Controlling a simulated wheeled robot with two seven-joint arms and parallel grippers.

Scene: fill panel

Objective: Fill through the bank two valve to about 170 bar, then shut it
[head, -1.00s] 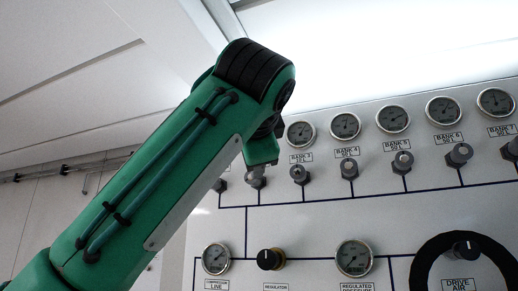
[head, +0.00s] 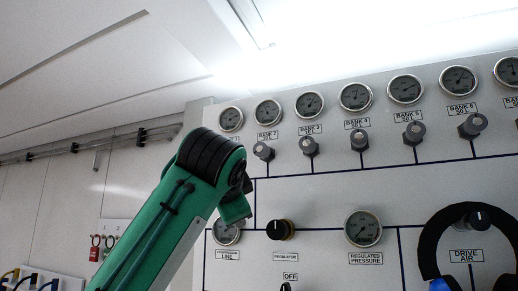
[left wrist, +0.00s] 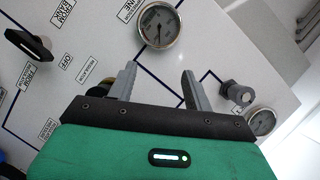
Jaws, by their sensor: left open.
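The bank two valve (head: 263,151) is a grey knob in the upper row of the panel, under the BANK 2 gauge (head: 268,112); the gauge's reading is too small to tell. My left arm's end is below and left of that valve, apart from it, in the head view. The left fingers are hidden there by the wrist. In the left wrist view my left gripper (left wrist: 158,72) is open, with nothing between its fingers. A grey knob (left wrist: 237,92) beside a gauge (left wrist: 262,122) is right of the fingers; which bank it serves cannot be told. My right gripper is not in view.
More bank gauges and valves run to the right, such as the BANK 3 valve (head: 309,146). A selector (left wrist: 36,46) shows in the wrist view.

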